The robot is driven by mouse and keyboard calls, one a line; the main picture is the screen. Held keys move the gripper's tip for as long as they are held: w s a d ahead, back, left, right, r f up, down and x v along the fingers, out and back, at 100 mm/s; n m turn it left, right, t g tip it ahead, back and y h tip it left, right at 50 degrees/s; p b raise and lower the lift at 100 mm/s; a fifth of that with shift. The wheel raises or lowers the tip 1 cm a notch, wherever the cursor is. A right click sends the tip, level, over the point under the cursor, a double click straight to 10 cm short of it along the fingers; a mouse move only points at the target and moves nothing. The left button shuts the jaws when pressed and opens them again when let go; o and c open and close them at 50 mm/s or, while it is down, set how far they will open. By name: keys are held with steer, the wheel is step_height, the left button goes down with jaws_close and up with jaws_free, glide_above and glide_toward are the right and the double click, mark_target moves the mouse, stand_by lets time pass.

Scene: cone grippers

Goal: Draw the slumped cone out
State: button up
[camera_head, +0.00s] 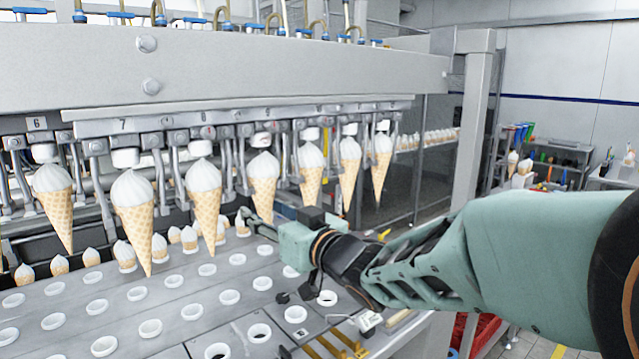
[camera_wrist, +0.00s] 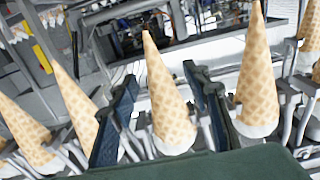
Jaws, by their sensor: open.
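A row of ice-cream cones with white tops hangs tip-down from the machine's holders. One cone (camera_head: 263,180) is close to the end of my gripper (camera_head: 246,219), which reaches in from the right. In the wrist view, which shows the tips upward, a tilted cone (camera_wrist: 166,108) stands between the two dark fingers of my gripper (camera_wrist: 160,75). The fingers are open, with gaps between them and the cone. This looks like the same cone, but the slump itself is hard to judge; several cones lean in both views. Its white top (camera_wrist: 173,146) is partly hidden by my gripper's body.
Neighbouring cones hang close on both sides, one at left (camera_head: 206,200) and one at right (camera_head: 311,173). Below is a grey plate (camera_head: 235,285) with rows of white-rimmed holes. Smaller cones (camera_head: 160,247) stand behind it. The metal holder bar (camera_head: 240,118) runs just above.

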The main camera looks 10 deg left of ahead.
steer(key=shift+c, duration=0.4)
steer(key=c, duration=0.7)
steer(key=shift+c, duration=0.5)
steer(key=shift+r, duration=0.1)
steer(key=shift+r+p, duration=0.3)
steer(key=shift+r, duration=0.1)
steer(key=shift+d, duration=0.1)
